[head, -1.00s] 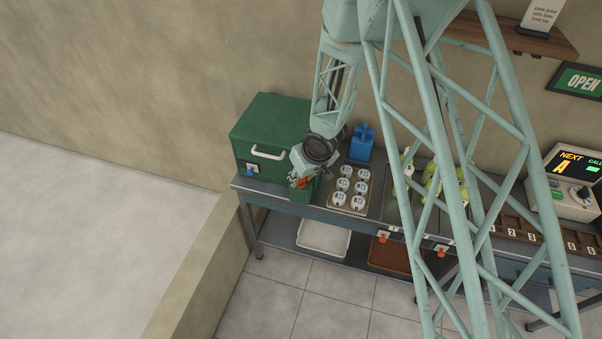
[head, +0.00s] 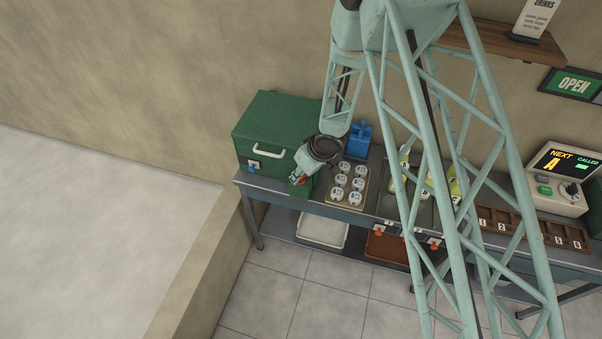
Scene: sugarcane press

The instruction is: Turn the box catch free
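The green box (head: 275,130) stands at the left end of the counter, lid down, with a pale handle (head: 269,152) on its front. A small blue catch (head: 253,165) sits on a light plate low at the front's left side. It is too small to tell its exact angle. My gripper (head: 299,180) is in front of the box's right part, to the right of the catch and apart from it. Orange-red shows at its fingers, beside a small green block (head: 301,191). Whether the fingers are open or shut is too small to see.
A tray of several white-topped cups (head: 346,186) stands right of my gripper, with a blue object (head: 358,139) behind. Below are a white tray (head: 322,230) and a brown tray (head: 385,250). My arm's lattice hides part of the counter. A numbered rack (head: 530,230) lies farther right.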

